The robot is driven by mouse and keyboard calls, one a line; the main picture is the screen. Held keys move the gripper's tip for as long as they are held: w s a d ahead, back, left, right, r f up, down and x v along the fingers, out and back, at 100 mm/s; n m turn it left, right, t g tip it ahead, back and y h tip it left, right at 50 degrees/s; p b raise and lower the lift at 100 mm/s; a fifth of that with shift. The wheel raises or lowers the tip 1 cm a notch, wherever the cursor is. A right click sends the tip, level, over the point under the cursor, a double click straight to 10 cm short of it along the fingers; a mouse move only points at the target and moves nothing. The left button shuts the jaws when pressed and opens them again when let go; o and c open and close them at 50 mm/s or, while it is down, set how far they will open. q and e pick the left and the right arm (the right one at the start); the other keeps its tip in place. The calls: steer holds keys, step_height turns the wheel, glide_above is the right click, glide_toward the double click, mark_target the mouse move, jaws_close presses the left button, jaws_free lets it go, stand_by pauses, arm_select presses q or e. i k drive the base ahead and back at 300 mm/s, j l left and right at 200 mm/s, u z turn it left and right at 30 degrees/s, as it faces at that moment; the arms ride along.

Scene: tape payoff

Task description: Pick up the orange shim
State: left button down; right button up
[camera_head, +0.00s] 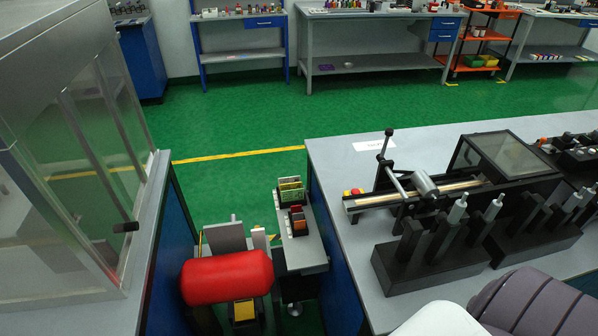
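No piece in view can be told for certain as the orange shim. A small dark holder (291,224) with reddish-brown and orange-brown pieces stands on a narrow grey stand (304,258) between the two benches. The pieces in it are too small to tell apart. A yellow-orange block (243,310) shows low down, below a red cylinder (227,277). Neither of my grippers is in view.
A rack with green and yellow plates (290,189) stands behind the holder. The right bench (345,250) carries a black rail fixture (430,265) with levers. A glazed cabinet (100,150) is at the left. Green floor (220,185) lies open beyond.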

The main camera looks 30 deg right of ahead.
mark_target(300, 225)
steer(key=z, duration=1.05)
